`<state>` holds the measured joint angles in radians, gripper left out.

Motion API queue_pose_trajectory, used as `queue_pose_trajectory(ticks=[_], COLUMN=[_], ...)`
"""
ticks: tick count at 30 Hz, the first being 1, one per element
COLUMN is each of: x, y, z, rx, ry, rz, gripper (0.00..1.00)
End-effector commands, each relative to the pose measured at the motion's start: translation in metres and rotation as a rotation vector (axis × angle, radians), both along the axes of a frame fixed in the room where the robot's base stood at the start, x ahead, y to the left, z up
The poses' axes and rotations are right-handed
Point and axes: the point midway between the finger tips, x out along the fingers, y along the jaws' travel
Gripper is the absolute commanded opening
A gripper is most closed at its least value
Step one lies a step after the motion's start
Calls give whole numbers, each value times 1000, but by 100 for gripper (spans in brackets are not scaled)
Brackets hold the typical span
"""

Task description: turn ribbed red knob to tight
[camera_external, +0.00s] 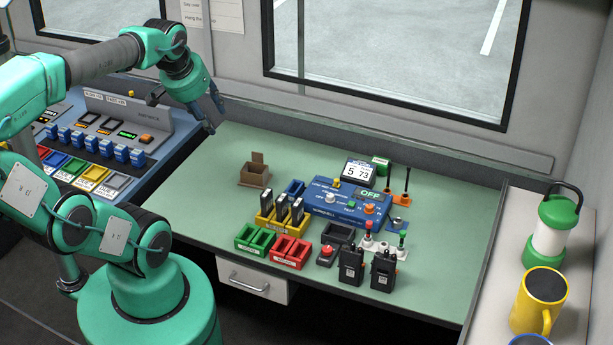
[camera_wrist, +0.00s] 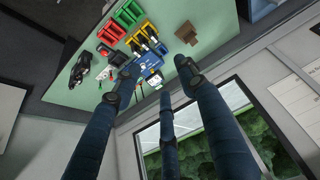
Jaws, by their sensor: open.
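Two small red parts show in the external view: a red-topped piece (camera_external: 369,225) on a white base right of the blue console (camera_external: 322,208), and a red button-like top (camera_external: 327,250) on a dark box in front of it. Both are too small to show ribs or a tight mark, so I cannot tell which is the ribbed red knob. My gripper (camera_external: 213,117) is open and empty, high over the desk's far left corner, well away from both. In the wrist view my spread dark fingers (camera_wrist: 155,79) partly cover the blue console (camera_wrist: 150,66).
A yellow rack (camera_external: 265,223) with black items, green trays (camera_external: 245,238), red trays (camera_external: 279,252) and two black radios (camera_external: 351,268) crowd around the console. A brown box (camera_external: 254,179) stands at the back left. A lantern (camera_external: 550,230) and yellow mug (camera_external: 535,303) stand on the right shelf.

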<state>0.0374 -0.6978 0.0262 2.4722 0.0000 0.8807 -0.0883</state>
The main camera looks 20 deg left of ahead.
Motion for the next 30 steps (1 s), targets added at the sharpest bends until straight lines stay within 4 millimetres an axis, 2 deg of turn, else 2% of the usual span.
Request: queue_pose_trajectory(ticks=[7,14,21,30], x=[40,76,103,120], y=[-33,-75,-124,-189], z=[-22,-55,-100,-169], rx=[-73,-132,-169,-180], ry=[84,171,258,356], rz=[90,201,325,488], gripper=[42,42,42,42])
